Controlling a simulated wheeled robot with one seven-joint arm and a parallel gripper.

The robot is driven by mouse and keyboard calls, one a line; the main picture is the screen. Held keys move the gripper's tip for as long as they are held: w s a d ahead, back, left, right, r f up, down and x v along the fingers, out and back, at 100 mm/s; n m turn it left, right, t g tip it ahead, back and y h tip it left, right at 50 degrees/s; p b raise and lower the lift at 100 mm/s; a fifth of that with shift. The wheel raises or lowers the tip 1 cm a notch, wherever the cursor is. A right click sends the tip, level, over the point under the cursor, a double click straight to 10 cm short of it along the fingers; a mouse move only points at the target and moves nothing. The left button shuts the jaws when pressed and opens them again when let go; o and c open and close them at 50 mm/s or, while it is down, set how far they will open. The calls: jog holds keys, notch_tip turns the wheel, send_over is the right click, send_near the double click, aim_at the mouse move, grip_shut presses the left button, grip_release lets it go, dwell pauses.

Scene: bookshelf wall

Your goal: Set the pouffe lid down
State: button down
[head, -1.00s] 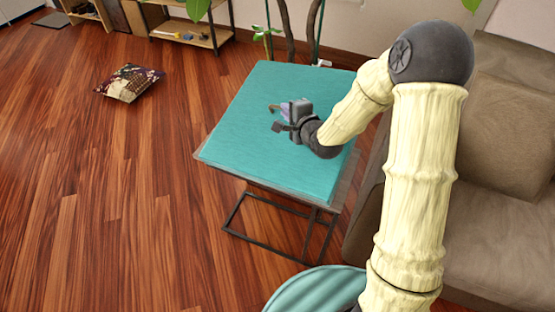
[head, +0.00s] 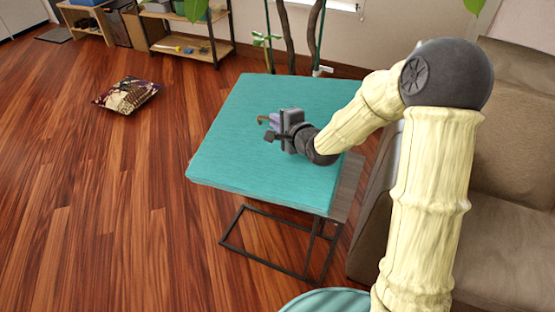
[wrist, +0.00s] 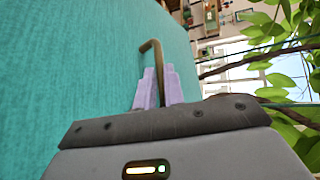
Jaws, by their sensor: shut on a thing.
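The pouffe lid is a flat, square teal panel (head: 235,155) that lies level over a small side table in the head view. A bent brass handle (wrist: 150,48) rises from its top. My gripper (head: 268,126) is shut on this handle, with its pale lilac fingers (wrist: 155,88) on either side of it in the wrist view. The lid's left edge sticks out past the table. I cannot tell whether the lid's underside touches the tabletop.
The side table's wooden top (head: 347,188) shows right of the lid, above its dark metal frame (head: 270,260). A brown sofa (head: 510,220) stands close on the right. A round teal piece (head: 330,300) is at the bottom edge. A cushion (head: 128,94) lies on otherwise open floor at left.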

aim_at(269, 144)
jog(key=shift+w+a+r+m+p, duration=0.2)
jog(key=shift+a+m+p, duration=0.15)
jog(key=shift+p, duration=0.65)
jog(key=shift+w+a+r+m+p, duration=0.2)
jog(key=shift+a+m+p, duration=0.15)
jog(key=shift+p, duration=0.6)
jog(key=a+m+p, duration=0.1)
jog(key=p, duration=0.1)
jog(key=shift+w+a+f+y+p, duration=0.1)
jog(key=shift+w+y+p, duration=0.05)
jog(key=shift+y+p, duration=0.15)
jog(key=shift+f+b, duration=0.5)
jog(key=shift+f, duration=2.65)
jog(key=shift+f, duration=0.1)
jog(key=shift+f, duration=1.85)
jog(key=c, duration=1.5)
grip_release()
jog(key=shift+f+g+b, duration=0.1)
jog(key=shift+g+b, duration=0.2)
